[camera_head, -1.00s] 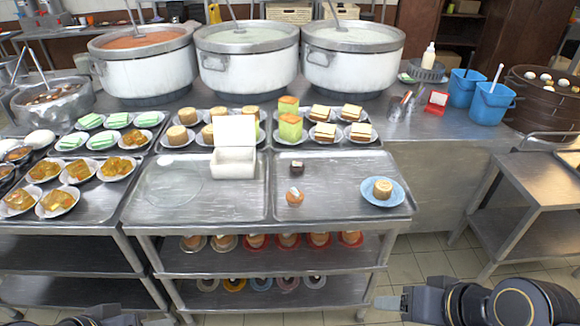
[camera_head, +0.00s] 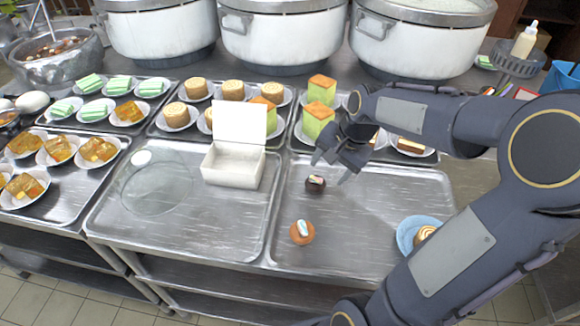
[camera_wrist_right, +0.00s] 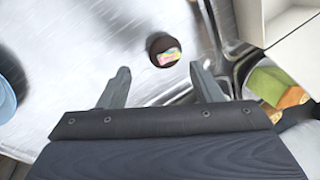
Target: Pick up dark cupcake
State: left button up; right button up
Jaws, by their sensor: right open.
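The dark cupcake (camera_head: 315,184) stands upright on the right metal tray (camera_head: 350,215), near its left side. It has a small coloured topping. My right gripper (camera_head: 329,170) is open just above and to the right of it, with nothing between its fingers. In the right wrist view the dark cupcake (camera_wrist_right: 163,47) lies beyond the fingertips of my open gripper (camera_wrist_right: 160,78), roughly between their lines and apart from them. A lighter brown cupcake (camera_head: 302,232) sits nearer on the same tray. My left gripper is not in view.
An open white box (camera_head: 233,165) stands left of the cupcakes, also in the right wrist view's top right corner. A blue plate (camera_head: 408,234) with a pastry is at right. Green-sided cakes (camera_head: 318,118) and plated sandwiches stand behind. Large stockpots (camera_head: 283,40) line the back.

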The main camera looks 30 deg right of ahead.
aim_at(319, 179)
jog(key=shift+w+d+f, duration=0.2)
jog(key=shift+w+f, duration=0.35)
jog(key=shift+w, duration=0.25)
jog(key=x, duration=0.7)
jog(key=shift+b, duration=0.35)
jog(key=c, duration=0.7)
